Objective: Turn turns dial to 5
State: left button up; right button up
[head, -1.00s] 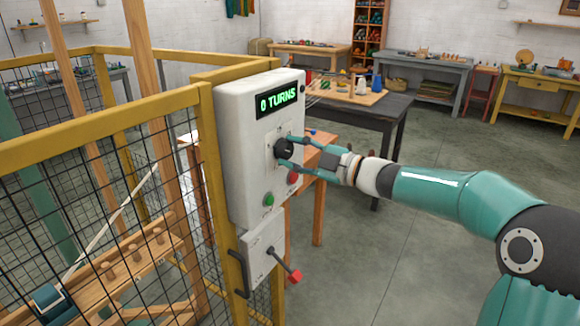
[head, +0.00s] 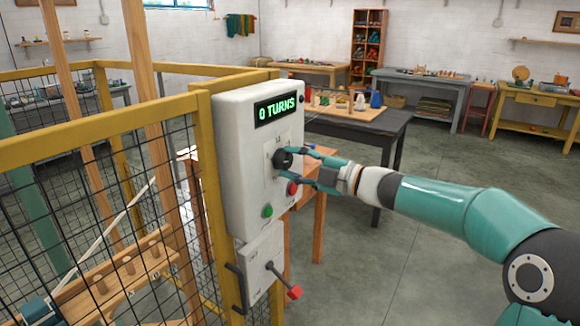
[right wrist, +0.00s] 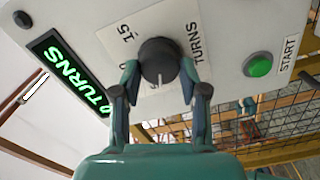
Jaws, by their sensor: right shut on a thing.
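The black turns dial (head: 283,159) sits on the front of the white control box (head: 237,150). My right gripper (head: 297,164) is shut on the dial. In the right wrist view the dial (right wrist: 159,60) lies between the two teal fingers (right wrist: 160,82), and its white pointer mark faces the gripper's palm. A "15" shows on the plate beside it; other numbers are partly hidden by the fingers. The display (head: 276,109) reads "0 TURNS" in green. My left gripper is not in view.
A green button (head: 267,211) marked START in the right wrist view and a red button (head: 292,188) sit below the dial. A red-tipped lever (head: 293,292) sticks out lower down. A yellow mesh fence (head: 100,140) stands left; a dark table (head: 375,126) stands behind.

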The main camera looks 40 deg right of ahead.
jog(key=o, duration=1.1)
jog(key=shift+a+f, duration=0.2)
jog(key=shift+f, duration=0.05)
jog(key=shift+o, duration=0.2)
jog(key=shift+r, duration=0.1)
jog(key=shift+s+d, duration=0.1)
jog(key=v, duration=1.1)
jog(key=shift+s+d, duration=0.2)
jog(key=shift+s, duration=0.15)
